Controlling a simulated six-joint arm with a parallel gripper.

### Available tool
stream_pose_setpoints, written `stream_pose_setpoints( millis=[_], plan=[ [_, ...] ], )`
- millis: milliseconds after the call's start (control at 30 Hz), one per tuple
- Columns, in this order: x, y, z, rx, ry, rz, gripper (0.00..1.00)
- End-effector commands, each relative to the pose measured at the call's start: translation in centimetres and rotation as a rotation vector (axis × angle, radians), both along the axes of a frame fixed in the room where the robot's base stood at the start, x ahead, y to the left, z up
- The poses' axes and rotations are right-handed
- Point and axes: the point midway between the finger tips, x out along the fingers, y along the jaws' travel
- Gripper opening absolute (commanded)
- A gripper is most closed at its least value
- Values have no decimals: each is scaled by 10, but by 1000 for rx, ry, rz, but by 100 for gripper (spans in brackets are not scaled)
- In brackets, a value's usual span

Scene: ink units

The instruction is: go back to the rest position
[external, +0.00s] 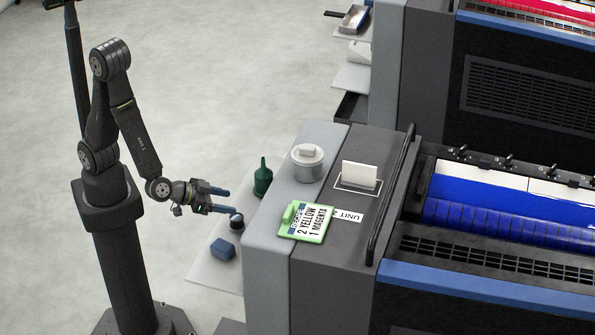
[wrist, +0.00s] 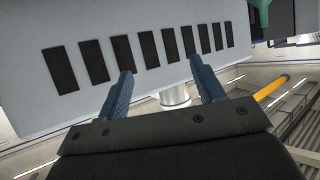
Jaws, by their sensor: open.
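My gripper (external: 222,200) is open, with its two blue fingers apart and nothing visible between them. In the external view it hangs over the light side shelf (external: 207,266), beside the grey ink unit. In the wrist view my gripper (wrist: 164,88) shows both blue fingers in front of a pale panel with a row of dark slots (wrist: 149,50). My arm stands on a dark column to the left of the unit, bent at its elbow.
A green bottle (external: 263,180), a dark round-topped item (external: 237,221) and a blue block (external: 223,250) are near my gripper. The floor at left is clear.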

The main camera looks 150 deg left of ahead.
Motion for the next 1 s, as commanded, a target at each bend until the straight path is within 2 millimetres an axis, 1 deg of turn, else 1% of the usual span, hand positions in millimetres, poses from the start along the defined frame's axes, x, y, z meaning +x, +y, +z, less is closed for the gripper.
stream_pose_setpoints(
  millis=[33,300,600,800,1000],
  plan=[
    [-1,8,3,0,-2,5,62],
    [-2,46,21,0,-3,1,62],
    [-10,82,41,1,-2,-19,62],
    [-13,93,48,0,0,-35,62],
    [-14,96,50,-1,2,-41,62]
  ],
)
